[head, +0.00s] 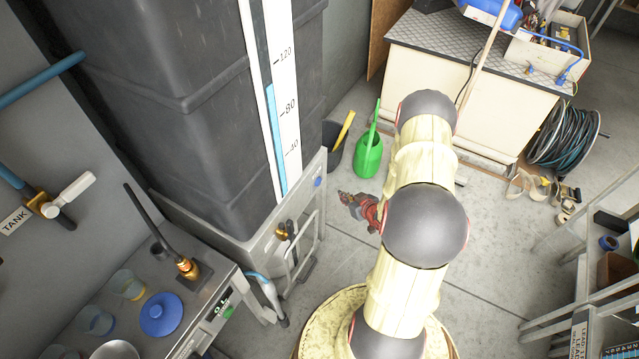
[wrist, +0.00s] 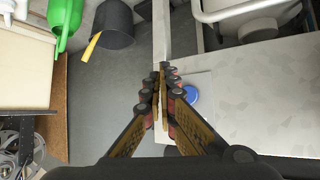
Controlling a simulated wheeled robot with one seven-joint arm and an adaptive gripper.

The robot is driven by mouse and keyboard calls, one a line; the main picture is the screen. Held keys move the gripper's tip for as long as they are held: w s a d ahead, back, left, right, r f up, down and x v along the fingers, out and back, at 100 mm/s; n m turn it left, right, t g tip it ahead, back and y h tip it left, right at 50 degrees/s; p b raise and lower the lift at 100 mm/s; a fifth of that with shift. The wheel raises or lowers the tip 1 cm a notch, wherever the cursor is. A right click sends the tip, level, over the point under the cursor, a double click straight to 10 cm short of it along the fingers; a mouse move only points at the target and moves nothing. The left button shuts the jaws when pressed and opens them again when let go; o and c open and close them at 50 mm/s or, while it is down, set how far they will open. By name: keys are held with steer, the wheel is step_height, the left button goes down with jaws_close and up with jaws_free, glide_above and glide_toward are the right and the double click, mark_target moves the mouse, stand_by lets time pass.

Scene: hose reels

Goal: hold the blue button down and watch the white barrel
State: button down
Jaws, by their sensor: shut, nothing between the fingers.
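The blue button (wrist: 191,95) is a round blue disc on a pale plate in the wrist view, just right of my gripper's fingers. In the head view a small blue spot (head: 318,182), which looks like the same button, is on the grey stand under the dark tank. My gripper (wrist: 163,70) is shut and empty, with its fingertips beside the button, not over it; whether they touch the panel I cannot tell. In the head view my gripper (head: 345,197) is right of the stand. I cannot make out a white barrel in either view.
The dark tank (head: 190,100) carries a white gauge (head: 284,90), its blue column between 80 and 120. A green watering can (head: 369,155) and a dark bucket (head: 333,145) stand behind my gripper. A bench with cups (head: 128,285) is at left.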

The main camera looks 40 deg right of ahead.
steer(key=w+a, duration=0.2)
steer(key=w, duration=0.4)
steer(key=shift+a+b, duration=0.25)
steer(key=shift+b, duration=0.1)
steer(key=shift+w, duration=0.15)
stand_by(1.1)
steer(key=shift+w+a, duration=0.15)
steer(key=shift+w, duration=0.1)
steer(key=shift+w+a, duration=0.2)
steer(key=shift+w, duration=0.35)
stand_by(1.8)
stand_by(1.4)
steer(key=shift+s+d, duration=0.2)
steer(key=shift+s, duration=0.3)
steer(key=shift+s+d, duration=0.15)
steer(key=shift+s, duration=0.3)
steer(key=shift+s+d, duration=0.3)
steer(key=shift+s, duration=0.45)
steer(key=shift+s+d, duration=0.35)
steer(key=shift+s, duration=0.45)
steer(key=shift+s+d, duration=0.3)
steer(key=shift+s, duration=0.45)
